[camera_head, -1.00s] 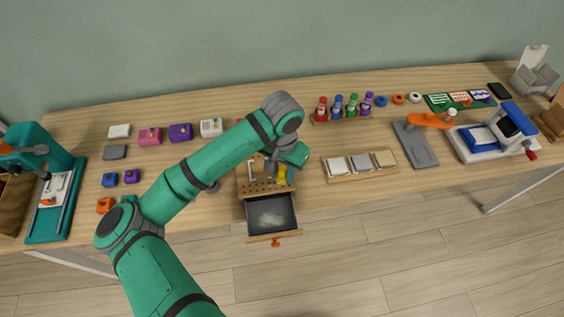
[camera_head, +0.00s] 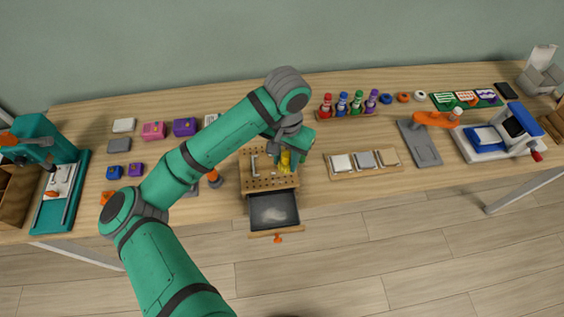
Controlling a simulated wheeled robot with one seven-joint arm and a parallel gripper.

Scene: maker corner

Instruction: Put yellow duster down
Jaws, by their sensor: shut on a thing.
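The yellow duster (camera_head: 285,161) is small in the head view, at the right part of the wooden pegboard-like top (camera_head: 262,181) of a drawer unit. My gripper (camera_head: 283,150) is shut on the duster from above. The arm's wrist hides part of the duster and the fingertips. I cannot tell whether the duster touches the wooden top. An open drawer (camera_head: 273,211) with a dark inside sticks out below this top, past the table's front edge.
A tray with three pads (camera_head: 364,164) lies to the right. Several coloured bottles (camera_head: 342,103) stand behind it. A grey board with an orange handle (camera_head: 419,142) is further right. Small coloured boxes (camera_head: 184,127) are at left. Bare wood lies between the tray and bottles.

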